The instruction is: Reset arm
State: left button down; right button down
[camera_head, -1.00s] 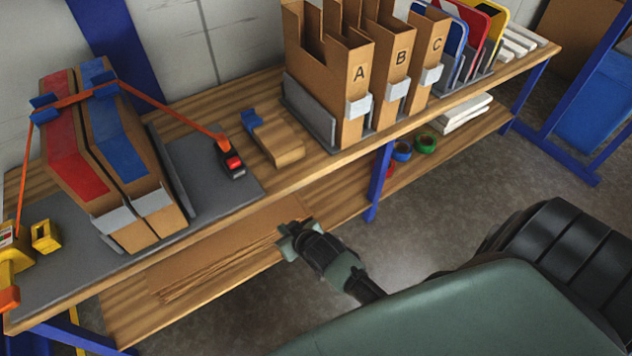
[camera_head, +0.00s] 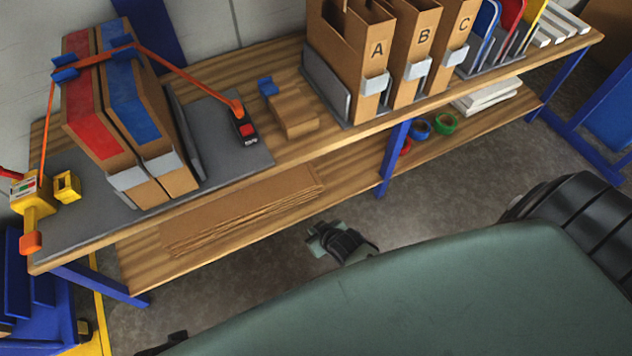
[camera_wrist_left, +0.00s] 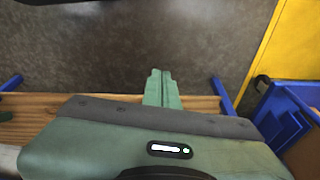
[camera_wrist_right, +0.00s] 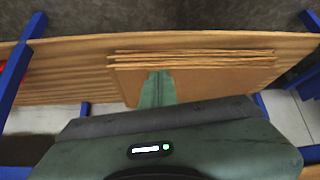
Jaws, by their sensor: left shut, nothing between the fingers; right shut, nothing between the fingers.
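My right gripper (camera_head: 318,238) is in front of the workbench in the head view, below the front edge of its lower shelf in the picture. It is empty. In the right wrist view its green fingers (camera_wrist_right: 158,78) are together, seen against flat cardboard sheets (camera_wrist_right: 200,75). My left gripper shows clearly only in the left wrist view, where its fingers (camera_wrist_left: 160,75) are together and empty over bare floor. On the bench top, two binder-like cardboard boxes, one red (camera_head: 92,115) and one blue (camera_head: 130,100), stand under an orange strap (camera_head: 190,78).
The wooden bench (camera_head: 230,205) has a lower shelf carrying the cardboard sheets and tape rolls (camera_head: 445,123). Cardboard files A (camera_head: 372,60), B and C stand on its top. Grey floor (camera_head: 440,185) in front is clear.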

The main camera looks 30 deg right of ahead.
dwell(0.4)
